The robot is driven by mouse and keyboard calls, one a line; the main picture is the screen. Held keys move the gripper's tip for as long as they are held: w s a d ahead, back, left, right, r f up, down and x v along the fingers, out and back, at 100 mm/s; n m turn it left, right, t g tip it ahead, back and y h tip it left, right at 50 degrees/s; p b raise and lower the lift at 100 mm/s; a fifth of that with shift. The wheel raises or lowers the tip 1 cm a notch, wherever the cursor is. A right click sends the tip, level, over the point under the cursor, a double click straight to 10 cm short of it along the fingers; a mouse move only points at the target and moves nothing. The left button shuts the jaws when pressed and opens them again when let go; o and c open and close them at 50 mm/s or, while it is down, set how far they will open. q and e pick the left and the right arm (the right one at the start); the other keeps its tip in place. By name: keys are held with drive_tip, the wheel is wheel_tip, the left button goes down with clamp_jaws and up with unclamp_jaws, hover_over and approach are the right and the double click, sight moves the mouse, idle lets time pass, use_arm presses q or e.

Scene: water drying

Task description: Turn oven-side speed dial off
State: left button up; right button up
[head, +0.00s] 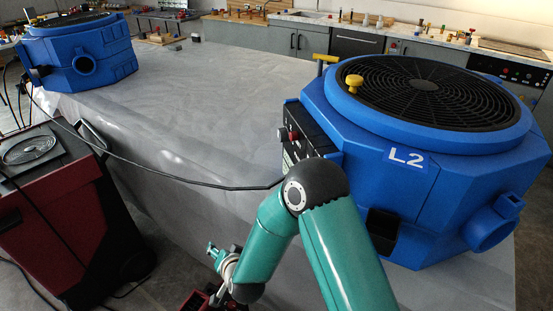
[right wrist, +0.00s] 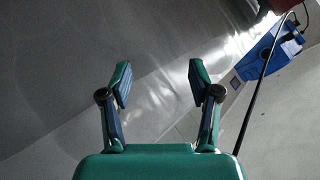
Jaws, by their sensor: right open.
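A blue air mover marked L2 (head: 405,208) stands on the right of the covered table, on the side nearer the oven. Its dark control panel (head: 309,132) faces left, with a silver knob (head: 283,134) and a red control (head: 293,135) on it. I cannot tell the dial's setting. My right arm crosses in front of the lower panel, hiding part of it. My right gripper (right wrist: 162,82) is open and empty in the right wrist view, over grey surface, with no dial between its fingers. My left gripper is in neither view.
A second blue air mover (head: 80,58) stands at the table's far left. A black cable (head: 180,178) runs across the grey cover (head: 190,100). A dark red machine (head: 65,225) stands at the left. The table's middle is mostly clear.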

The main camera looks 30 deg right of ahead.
drive_tip(key=w+d+r+m+t+h+b, duration=0.2)
drive_tip(key=r+m+h+b, duration=0.2)
drive_tip(key=r+m+h, duration=0.3)
drive_tip(key=w+d+r+m+t+h+b, duration=0.2)
drive_tip(key=r+m+h+b, duration=0.3)
drive_tip(key=r, duration=0.5)
use_arm(q)
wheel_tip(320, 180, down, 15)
drive_tip(key=b, duration=0.3)
use_arm(e)
drive_tip(key=m+g+h+p, duration=0.4)
drive_tip(key=m+g+h, duration=0.2)
drive_tip(key=m, duration=0.7)
approach(279, 136)
drive_tip(key=x, duration=0.8)
drive_tip(key=shift+w, duration=0.2)
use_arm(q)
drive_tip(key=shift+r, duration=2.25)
use_arm(e)
drive_tip(key=shift+w+d, duration=0.3)
drive_tip(key=shift+d, duration=0.3)
drive_tip(key=shift+c, duration=0.3)
drive_tip(key=c, duration=1.1)
